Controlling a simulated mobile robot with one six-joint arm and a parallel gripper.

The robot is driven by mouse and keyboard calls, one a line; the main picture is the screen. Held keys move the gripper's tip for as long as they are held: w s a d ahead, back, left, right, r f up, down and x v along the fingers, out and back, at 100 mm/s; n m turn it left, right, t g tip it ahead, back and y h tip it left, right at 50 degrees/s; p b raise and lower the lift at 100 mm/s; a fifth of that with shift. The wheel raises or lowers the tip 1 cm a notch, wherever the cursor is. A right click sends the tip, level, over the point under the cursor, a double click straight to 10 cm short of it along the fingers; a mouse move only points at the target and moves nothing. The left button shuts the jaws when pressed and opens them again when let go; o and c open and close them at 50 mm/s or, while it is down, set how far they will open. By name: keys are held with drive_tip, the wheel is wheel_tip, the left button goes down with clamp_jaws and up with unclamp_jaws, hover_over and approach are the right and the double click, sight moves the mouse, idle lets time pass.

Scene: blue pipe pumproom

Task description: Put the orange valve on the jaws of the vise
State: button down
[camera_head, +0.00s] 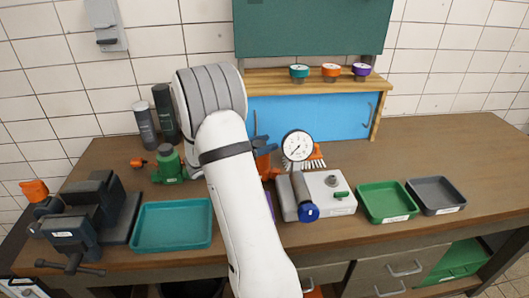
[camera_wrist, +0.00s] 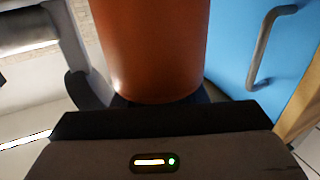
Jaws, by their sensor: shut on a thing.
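My gripper (camera_head: 263,148) is partly hidden behind my white arm, in front of the blue panel. It is shut on an orange body, seemingly the orange valve (camera_head: 264,166). In the wrist view this is a large, smooth orange cylinder (camera_wrist: 152,50) between the dark fingers; its far end is cut off. The dark grey vise (camera_head: 75,220) stands at the bench's left end, far left of my gripper. An orange piece (camera_head: 35,190) shows at the vise's upper left; I cannot tell how it is attached. The gap between the jaws is hard to make out.
A teal tray (camera_head: 172,224) lies right of the vise. A green pump-like part (camera_head: 169,163) and dark bottles (camera_head: 160,112) stand behind it. A grey box with a gauge (camera_head: 297,146) stands right of my arm. Green (camera_head: 385,218) and grey trays (camera_head: 436,208) lie further right.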

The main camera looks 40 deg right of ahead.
wheel_tip(320, 180, up, 28)
idle(0.6)
